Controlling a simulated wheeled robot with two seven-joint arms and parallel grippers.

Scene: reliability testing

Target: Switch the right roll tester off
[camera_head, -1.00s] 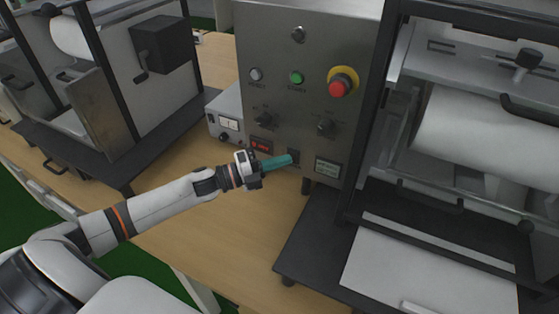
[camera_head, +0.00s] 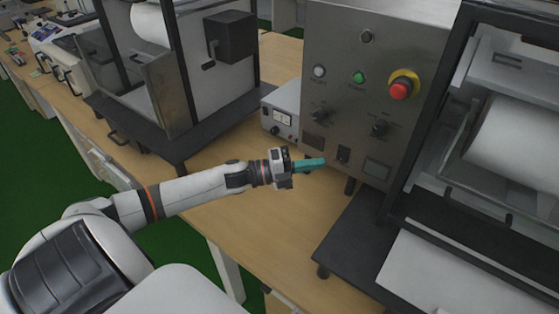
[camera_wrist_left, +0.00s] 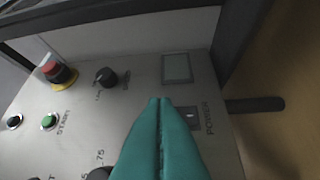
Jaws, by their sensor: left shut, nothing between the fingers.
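The right roll tester (camera_head: 425,50) has a grey metal control panel. The wrist view shows the switch (camera_wrist_left: 187,118) next to the word POWER, partly covered by the fingers. My left gripper (camera_head: 324,161) has teal fingers, shut and empty, with tips just left of the switch in the head view. In the wrist view the tips (camera_wrist_left: 160,100) lie beside the switch; contact cannot be told. My right gripper is not in view.
The panel also carries a red emergency stop (camera_head: 400,88) on a yellow ring, a green button (camera_head: 359,77) and knobs (camera_head: 380,129). A small meter box (camera_head: 281,112) stands left of the panel. Another roll machine (camera_head: 150,80) stands further left. Bare wooden tabletop (camera_head: 245,205) lies below my arm.

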